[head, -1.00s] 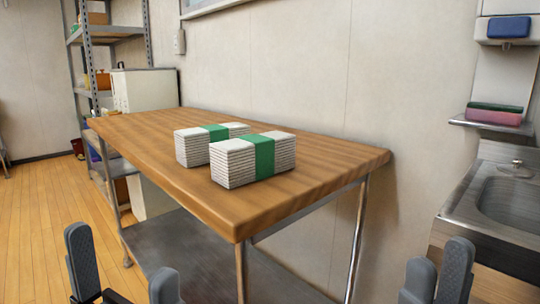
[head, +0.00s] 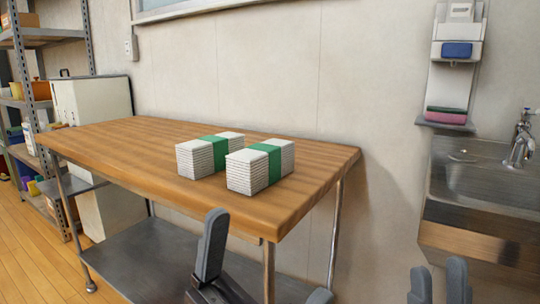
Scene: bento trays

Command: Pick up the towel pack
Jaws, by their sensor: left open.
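Two towel packs lie side by side on the wooden table. Each is a stack of white folded towels with a green band around its middle. The nearer towel pack (head: 245,174) is on the right, and the other towel pack (head: 197,159) is just behind it to the left, partly hidden by it. My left gripper (head: 267,254) is open and empty in front of the table's near edge, below the packs in the picture. My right gripper (head: 438,266) is at the bottom right, with a gap between its fingers and nothing seen in it, away from the packs.
The wooden table (head: 120,145) has bare room around the packs, and a metal shelf (head: 140,270) lies under it. A sink (head: 490,185) stands to the right. A white cabinet (head: 90,100) and metal shelving stand at the left. A wall closes the back.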

